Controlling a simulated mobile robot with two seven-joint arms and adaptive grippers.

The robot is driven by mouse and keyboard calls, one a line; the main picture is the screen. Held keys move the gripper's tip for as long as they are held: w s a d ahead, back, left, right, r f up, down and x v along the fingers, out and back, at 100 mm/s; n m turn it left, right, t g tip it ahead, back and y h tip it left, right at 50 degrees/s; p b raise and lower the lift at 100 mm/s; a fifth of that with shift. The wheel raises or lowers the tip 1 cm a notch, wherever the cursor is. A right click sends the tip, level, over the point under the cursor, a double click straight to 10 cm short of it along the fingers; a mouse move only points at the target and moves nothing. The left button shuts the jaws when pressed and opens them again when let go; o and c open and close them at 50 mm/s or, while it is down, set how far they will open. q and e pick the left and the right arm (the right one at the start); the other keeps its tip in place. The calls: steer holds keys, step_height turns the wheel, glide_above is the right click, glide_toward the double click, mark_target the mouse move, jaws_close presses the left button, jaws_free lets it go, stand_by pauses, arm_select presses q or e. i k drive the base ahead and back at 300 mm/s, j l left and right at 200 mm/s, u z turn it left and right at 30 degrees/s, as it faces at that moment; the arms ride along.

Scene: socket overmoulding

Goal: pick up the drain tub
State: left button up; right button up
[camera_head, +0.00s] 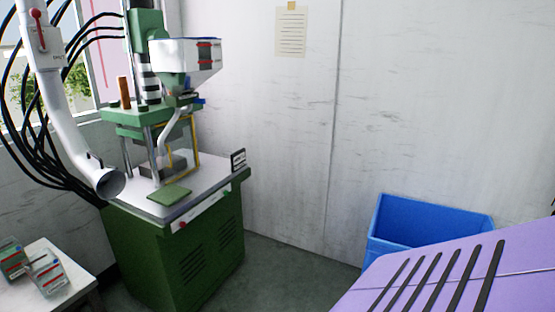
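A blue open-topped tub (400,222) stands against the wall at the right. Its lower front is hidden behind a purple slotted surface. No label shows on it, so I cannot tell whether it is the drain tub. No other tub is in view. Neither of my grippers is in view.
The purple surface (425,268) with black slots fills the lower right. A green moulding machine (180,250) stands left of centre, with a white duct (65,120) beside it. A white table (70,290) with small packs is at lower left. Grey floor (285,275) is clear between.

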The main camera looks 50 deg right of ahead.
mark_target(44, 269)
steer(key=l+z, duration=0.15)
steer(key=z, duration=0.25)
steer(key=l+z, duration=0.15)
steer(key=z, duration=0.25)
steer(key=i+l+z, duration=0.1)
steer(key=z, duration=0.25)
steer(key=i+l, duration=0.25)
steer(key=l, duration=0.15)
steer(key=i+l, duration=0.3)
steer(key=l+u, duration=0.1)
steer(key=u, duration=1.85)
